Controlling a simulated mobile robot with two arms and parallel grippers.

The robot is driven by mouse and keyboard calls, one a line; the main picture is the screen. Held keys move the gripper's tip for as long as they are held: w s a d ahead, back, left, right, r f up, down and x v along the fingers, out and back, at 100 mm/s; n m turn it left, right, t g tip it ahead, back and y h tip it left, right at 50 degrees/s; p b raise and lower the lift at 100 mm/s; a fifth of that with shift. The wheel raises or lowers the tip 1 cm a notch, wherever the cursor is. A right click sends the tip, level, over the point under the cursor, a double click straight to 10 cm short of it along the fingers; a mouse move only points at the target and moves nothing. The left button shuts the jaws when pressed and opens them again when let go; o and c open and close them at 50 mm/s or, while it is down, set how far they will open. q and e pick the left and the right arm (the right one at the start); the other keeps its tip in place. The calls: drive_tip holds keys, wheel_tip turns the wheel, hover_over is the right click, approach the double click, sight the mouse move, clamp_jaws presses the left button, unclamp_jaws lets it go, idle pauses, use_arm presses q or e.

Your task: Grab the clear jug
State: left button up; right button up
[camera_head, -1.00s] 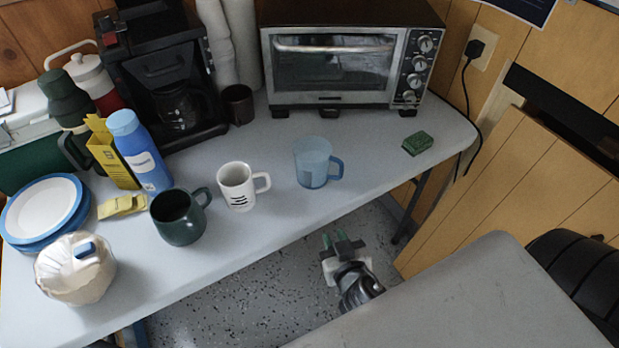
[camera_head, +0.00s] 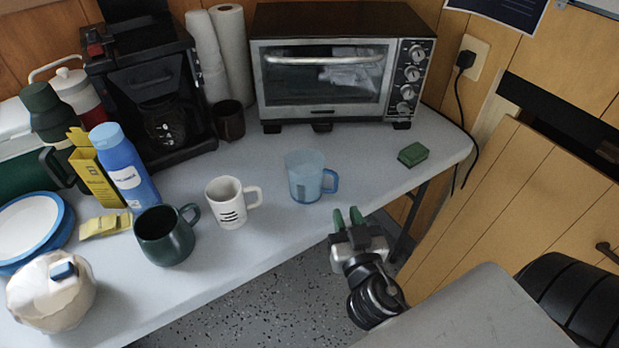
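The clear jug (camera_head: 303,178) is a bluish see-through cup with a blue handle on its right side. It stands upright near the front edge of the table, below the toaster oven. My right gripper (camera_head: 347,217) is in front of the table edge, to the right of and nearer than the jug, apart from it. Its two green-tipped fingers point toward the table with a small gap between them and nothing in it. My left gripper does not show.
A white mug (camera_head: 228,204) and a dark green mug (camera_head: 166,238) stand left of the jug. A green sponge (camera_head: 412,154) lies to the right. The toaster oven (camera_head: 322,108) stands behind. The table (camera_head: 370,160) is bare around the jug.

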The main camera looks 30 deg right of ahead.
sight(336, 186)
drive_tip(key=p+x, duration=0.1)
drive_tip(key=x, duration=0.2)
drive_tip(key=shift+w+d, duration=0.15)
drive_tip(key=shift+w, duration=0.15)
drive_tip(key=x, duration=0.1)
drive_tip(key=p+x, duration=0.1)
drive_tip(key=x, duration=0.3)
drive_tip(key=shift+s+d+f, duration=0.1)
drive_tip(key=shift+d+f, duration=0.05)
drive_tip(key=shift+f, duration=0.15)
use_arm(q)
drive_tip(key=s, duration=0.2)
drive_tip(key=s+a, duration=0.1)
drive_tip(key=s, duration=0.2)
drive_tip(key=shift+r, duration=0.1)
use_arm(e)
drive_tip(key=shift+c, duration=0.5)
clamp_jaws()
